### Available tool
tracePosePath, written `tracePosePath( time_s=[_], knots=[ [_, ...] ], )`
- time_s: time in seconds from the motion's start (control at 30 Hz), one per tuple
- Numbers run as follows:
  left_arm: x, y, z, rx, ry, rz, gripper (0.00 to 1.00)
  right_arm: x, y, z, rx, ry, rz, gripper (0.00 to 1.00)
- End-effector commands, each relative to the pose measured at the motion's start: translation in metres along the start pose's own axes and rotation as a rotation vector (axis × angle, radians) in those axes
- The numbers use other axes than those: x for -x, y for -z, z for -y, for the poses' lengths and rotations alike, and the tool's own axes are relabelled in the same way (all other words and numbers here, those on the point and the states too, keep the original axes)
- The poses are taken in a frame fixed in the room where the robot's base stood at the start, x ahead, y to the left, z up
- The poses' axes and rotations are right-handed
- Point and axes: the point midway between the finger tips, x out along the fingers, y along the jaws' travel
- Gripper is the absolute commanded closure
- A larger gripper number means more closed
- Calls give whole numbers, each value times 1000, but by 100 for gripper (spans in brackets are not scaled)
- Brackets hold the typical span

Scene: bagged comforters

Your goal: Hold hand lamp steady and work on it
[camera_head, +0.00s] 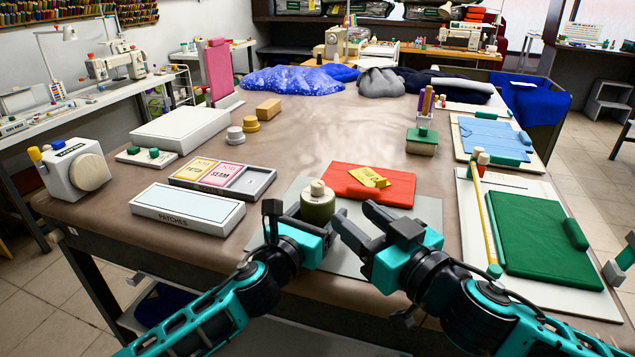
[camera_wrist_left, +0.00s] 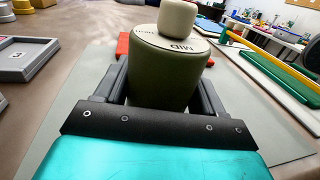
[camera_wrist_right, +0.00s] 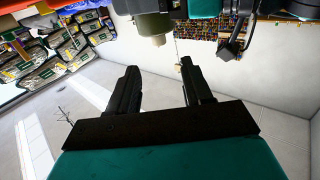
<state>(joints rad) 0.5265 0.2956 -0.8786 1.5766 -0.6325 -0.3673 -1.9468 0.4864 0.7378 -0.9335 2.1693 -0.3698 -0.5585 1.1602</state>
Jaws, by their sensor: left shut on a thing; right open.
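The hand lamp looks like a dark olive cylinder (camera_head: 317,207) with a beige knob on top, upright over a grey mat (camera_head: 352,262). My left gripper (camera_head: 303,217) is shut on its sides. In the left wrist view the olive body (camera_wrist_left: 165,75) is between the two fingers, with partly readable lettering on its pale top. My right gripper (camera_head: 354,211) is open and empty, just right of the lamp, fingers pointing toward it. In the right wrist view the lamp (camera_wrist_right: 151,27) shows upside down at the top, beyond the open fingers (camera_wrist_right: 160,68).
A two-part tray (camera_head: 223,178) and a PATCHES box (camera_head: 188,208) are to the left. A green pad on a white board (camera_head: 545,240) is at right. The table's middle is clear.

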Motion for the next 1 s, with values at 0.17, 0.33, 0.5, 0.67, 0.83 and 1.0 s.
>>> tracePosePath(
  time_s=[0.17, 0.33, 0.5, 0.67, 0.83, 1.0],
  knots=[
    [0, 0, 0, 0, 0, 0, 60, -7, 3, -1, 3, -8, -13, 50],
    [0, 0, 0, 0, 0, 0, 60, -33, 4, 0, 4, -7, -14, 50],
    [0, 0, 0, 0, 0, 0, 60, -69, 4, -1, 4, -7, -13, 50],
    [0, 0, 0, 0, 0, 0, 60, -95, 4, -1, 4, -7, -12, 50],
    [0, 0, 0, 0, 0, 0, 60, -112, 3, -1, 4, -7, -11, 50],
    [0, 0, 0, 0, 0, 0, 60, -119, 3, -1, 4, -7, -11, 50]
  ],
)
